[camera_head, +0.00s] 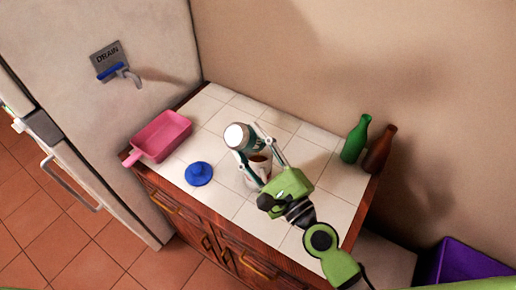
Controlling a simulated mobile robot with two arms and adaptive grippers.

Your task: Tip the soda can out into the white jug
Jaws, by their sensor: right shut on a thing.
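My right gripper (248,140) comes in from the lower right over the tiled counter. It is shut on the soda can (239,154), which has a pale round end facing up toward the camera and a dark teal side. The can looks tilted, but its opening is hidden. The white jug (258,172) stands on the counter just below and beside the can, partly covered by the gripper. Something brown shows inside its rim. I cannot tell whether can and jug touch, or whether anything is flowing. My left gripper is not in view.
A blue lid-like disc (199,174) lies left of the jug, and a pink pan (164,135) sits at the counter's left end. A green bottle (356,140) and a brown bottle (380,150) stand at the right back. A purple crate (465,262) is at lower right.

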